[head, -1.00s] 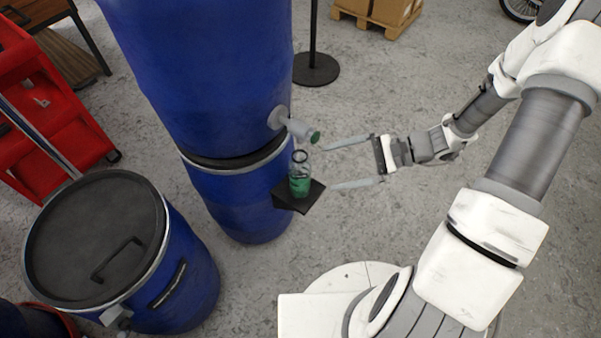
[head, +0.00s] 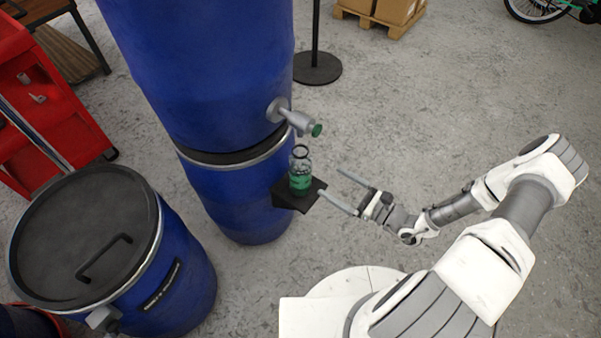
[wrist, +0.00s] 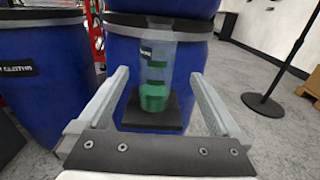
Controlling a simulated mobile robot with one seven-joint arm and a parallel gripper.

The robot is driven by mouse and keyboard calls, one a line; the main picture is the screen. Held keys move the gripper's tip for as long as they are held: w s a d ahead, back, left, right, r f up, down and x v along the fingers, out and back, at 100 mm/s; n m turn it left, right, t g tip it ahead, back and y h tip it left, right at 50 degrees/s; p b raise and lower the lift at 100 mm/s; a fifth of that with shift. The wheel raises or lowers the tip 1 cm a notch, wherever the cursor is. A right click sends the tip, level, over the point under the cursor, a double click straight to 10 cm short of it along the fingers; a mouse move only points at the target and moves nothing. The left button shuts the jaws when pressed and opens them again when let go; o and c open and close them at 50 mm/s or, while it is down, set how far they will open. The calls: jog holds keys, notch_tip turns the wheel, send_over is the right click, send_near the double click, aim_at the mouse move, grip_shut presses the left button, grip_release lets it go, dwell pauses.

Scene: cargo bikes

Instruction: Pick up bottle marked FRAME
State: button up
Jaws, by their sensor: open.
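The bottle (head: 300,175) is clear with a green lower part and stands upright on a small black shelf (head: 284,192) on the front of the stacked blue barrels. In the wrist view the bottle (wrist: 155,78) carries a dark label whose lettering is too small to read surely. My gripper (head: 332,187) is open and empty, to the right of the bottle and apart from it. In the wrist view its two fingers (wrist: 158,86) point forward, with the bottle and the black shelf (wrist: 152,116) showing between them, further ahead.
A grey tap (head: 297,120) with a green end sticks out of the upper blue barrel (head: 205,70), just above the bottle. A lidded blue barrel (head: 190,270) stands at the left, near a red cart (head: 50,120). A black post base (head: 317,69) stands behind.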

aim_at(311, 169)
jog(key=b+x, duration=0.2)
jog(key=x, duration=0.7)
jog(key=shift+w+a, duration=0.15)
jog(key=shift+a, duration=0.1)
jog(key=x, duration=0.2)
jog(key=b+x, duration=0.1)
jog(key=x, duration=0.2)
jog(key=shift+a+r+b, duration=0.3)
jog(key=shift+b, duration=0.05)
jog(key=shift+r, duration=0.15)
jog(key=c, duration=1.5)
